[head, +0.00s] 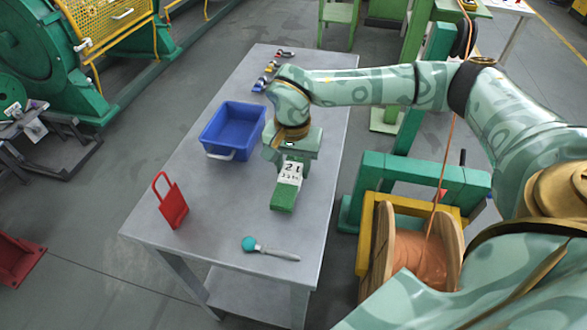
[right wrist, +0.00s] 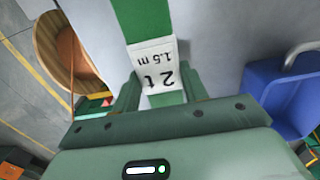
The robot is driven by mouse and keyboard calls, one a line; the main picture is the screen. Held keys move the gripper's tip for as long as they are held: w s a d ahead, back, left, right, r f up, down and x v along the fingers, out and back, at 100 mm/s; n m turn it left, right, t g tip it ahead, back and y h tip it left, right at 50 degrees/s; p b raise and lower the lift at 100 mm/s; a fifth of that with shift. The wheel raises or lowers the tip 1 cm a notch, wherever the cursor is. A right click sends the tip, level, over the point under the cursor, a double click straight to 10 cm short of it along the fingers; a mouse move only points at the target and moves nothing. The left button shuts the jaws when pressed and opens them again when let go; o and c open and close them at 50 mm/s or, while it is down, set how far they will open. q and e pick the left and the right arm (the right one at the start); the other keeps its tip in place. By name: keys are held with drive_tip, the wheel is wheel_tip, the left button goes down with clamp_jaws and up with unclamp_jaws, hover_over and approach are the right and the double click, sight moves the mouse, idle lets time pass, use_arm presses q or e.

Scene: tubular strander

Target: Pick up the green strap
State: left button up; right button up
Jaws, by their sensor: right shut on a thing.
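The green strap (head: 283,201) is a flat green band with a white label reading "2 t 1.5 m" in the right wrist view (right wrist: 140,18). It shows over the near middle of the grey table; I cannot tell whether it touches the top. My right gripper (head: 290,160) is shut on the strap at its label. In the right wrist view the two fingers of the gripper (right wrist: 161,92) stand on either side of the labelled part. The strap's far end is hidden by the gripper. My left gripper is not in view.
On the table (head: 160,225) stand a blue bin (head: 232,131) left of the gripper, a red padlock-shaped tag (head: 171,202), and a teal-headed tool (head: 270,249) in front. Small coloured items (head: 270,68) lie at the back. A wooden spool (head: 382,250) in a frame stands right.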

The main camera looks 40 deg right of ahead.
drive_tip(key=a+r+p, duration=0.2)
drive_tip(key=a+r, duration=0.8)
drive_tip(key=a, duration=0.4)
drive_tip(key=shift+w+r+p, duration=0.15)
drive_tip(key=shift+r+p, duration=0.25)
